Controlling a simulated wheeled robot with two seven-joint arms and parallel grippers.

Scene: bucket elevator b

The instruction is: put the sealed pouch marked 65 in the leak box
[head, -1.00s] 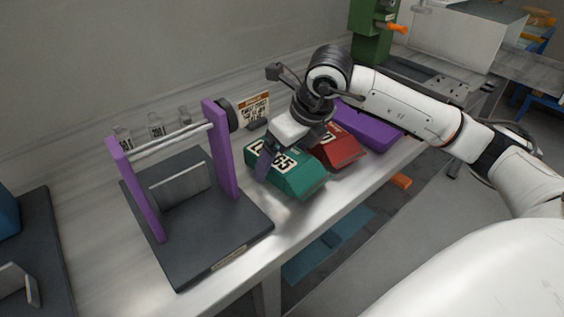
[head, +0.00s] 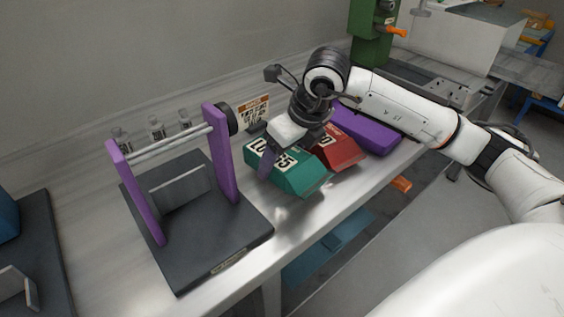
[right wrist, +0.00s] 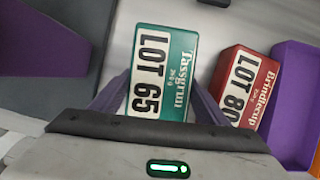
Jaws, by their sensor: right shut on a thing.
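The green pouch (head: 305,180), printed LOT 65, is at the front edge of the metal bench; it also shows in the right wrist view (right wrist: 178,60). My right gripper (head: 271,160) is shut on it from above, with a purple finger on each side of the pouch in the right wrist view (right wrist: 160,92). A shadow beneath its front end suggests it is slightly off the bench. A purple box (head: 366,130) stands to the right, past a red pouch; no marking shows that it is the leak box. My left gripper is not in view.
The red LOT 80 pouch (head: 340,150) lies right beside the green one. A dark stand with purple posts (head: 222,155) and rollers is to the left. A small sign (head: 254,111) and several bottles (head: 157,128) are behind. A green machine (head: 371,35) stands farther back.

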